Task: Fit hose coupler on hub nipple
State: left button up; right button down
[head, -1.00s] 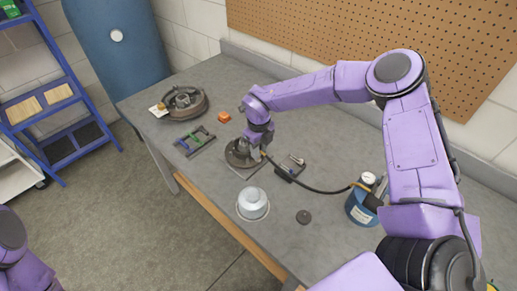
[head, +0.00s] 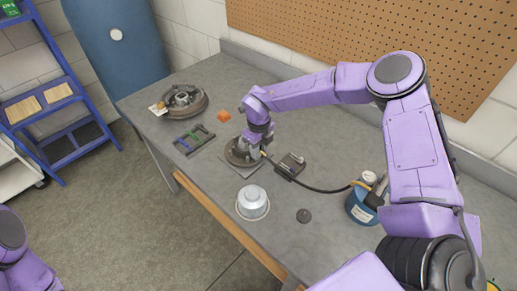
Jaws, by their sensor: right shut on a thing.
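My right gripper (head: 257,150) points down over the dark round hub (head: 238,153) on the bench. It is shut on the coupler end of the black hose (head: 318,189); a small brass-coloured bit shows beside the fingers. The hose runs right along the bench to the blue grease pail (head: 362,207). The hub nipple is hidden behind the gripper, and I cannot tell whether the coupler touches it. My left gripper is out of view; only part of my left arm shows at the lower left.
A dark holder (head: 290,166) sits close right of the gripper.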

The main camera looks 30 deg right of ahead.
jog(key=shift+f+b, duration=0.45)
jog(key=shift+f, duration=0.05)
dwell(1.0)
jog(key=shift+c, duration=1.9)
grip_release()
jog(key=shift+r+p, duration=2.65)
jog(key=shift+r, duration=0.95)
jog(key=shift+f, duration=0.1)
